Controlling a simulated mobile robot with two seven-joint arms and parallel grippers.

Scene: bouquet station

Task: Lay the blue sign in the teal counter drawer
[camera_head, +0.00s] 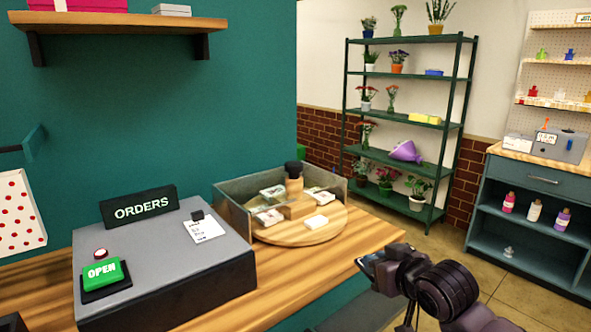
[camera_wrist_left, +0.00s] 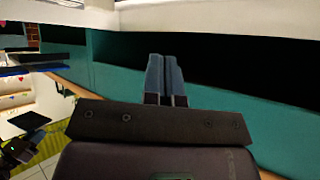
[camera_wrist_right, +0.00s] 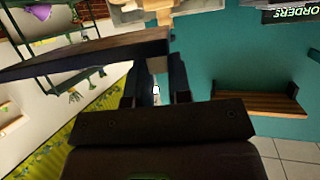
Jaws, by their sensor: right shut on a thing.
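My right gripper (camera_head: 372,268) is in front of the counter's right end in the head view. In the right wrist view the right gripper (camera_wrist_right: 156,80) is shut on a dark, thin slab (camera_wrist_right: 85,55), apparently the blue sign seen nearly edge-on; its face and colour are hard to make out. My left gripper (camera_wrist_left: 165,78) is shut and empty in the left wrist view, near a teal surface.
A plant rack (camera_head: 408,122) and teal cabinet (camera_head: 535,182) stand behind. Floor between is clear.

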